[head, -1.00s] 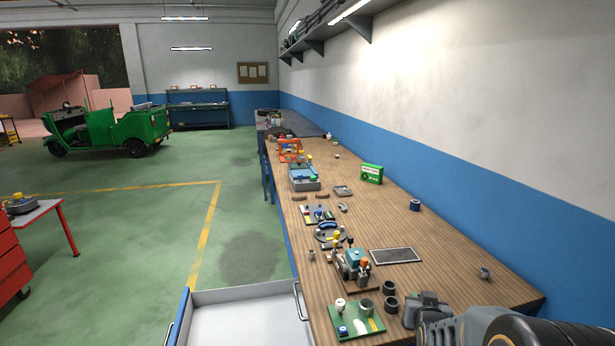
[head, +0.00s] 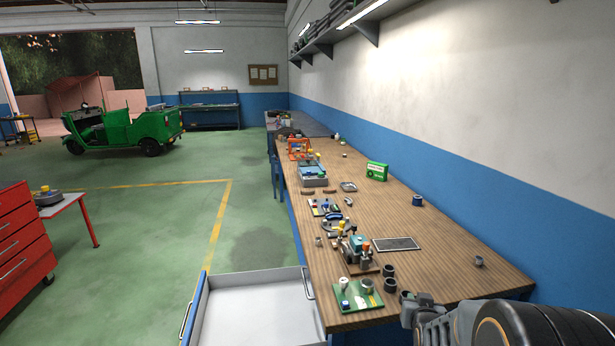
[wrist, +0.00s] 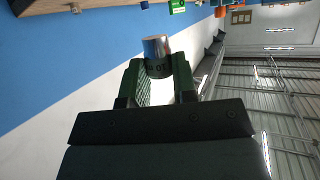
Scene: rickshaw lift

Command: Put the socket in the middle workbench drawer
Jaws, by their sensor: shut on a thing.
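My gripper (wrist: 158,72) is shut on the socket (wrist: 156,48), a short shiny metal cylinder with a dark marked band, held between the two fingertips in the wrist view. In the head view my gripper (head: 409,303) is at the lower right, beside the near edge of the workbench (head: 440,270); the socket is hard to make out there. An open workbench drawer (head: 255,300) sticks out at the bottom, left of my gripper. Its pale visible floor is empty, and its near part is cut off. I cannot tell which drawer level it is.
A green board (head: 358,294) with small parts and two dark cups (head: 390,285) stand on the bench near my gripper. A clamp-like device (head: 356,252) and a dark mat (head: 397,244) lie beyond. A red cabinet (head: 22,240) stands left; green floor between is clear.

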